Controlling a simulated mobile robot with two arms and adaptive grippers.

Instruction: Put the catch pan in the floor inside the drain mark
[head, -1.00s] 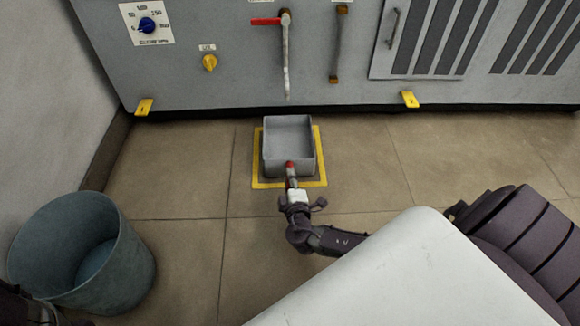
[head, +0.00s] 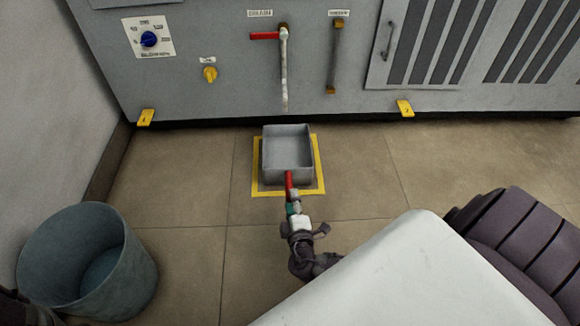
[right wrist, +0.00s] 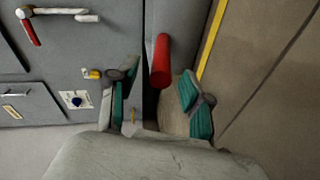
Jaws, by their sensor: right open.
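The catch pan (head: 288,150) is an open grey box with a red handle (head: 289,182) pointing towards me. It stands upright on the floor over the yellow square drain mark (head: 319,165). Yellow shows left, right and in front of it; the pan hides most of the back line. My right gripper (head: 294,207) is just behind the handle's near end. In the right wrist view its teal finger pads (right wrist: 157,107) are spread apart, with the red handle (right wrist: 160,62) just ahead of the gap. Nothing is held. My left gripper does not show.
A grey-blue bucket (head: 84,262) stands at the lower left. The grey machine cabinet (head: 210,35) stands behind the pan, with a spout pipe (head: 284,85) and red lever (head: 264,36) above it. Tiled floor (head: 180,185) is clear left and right of the mark.

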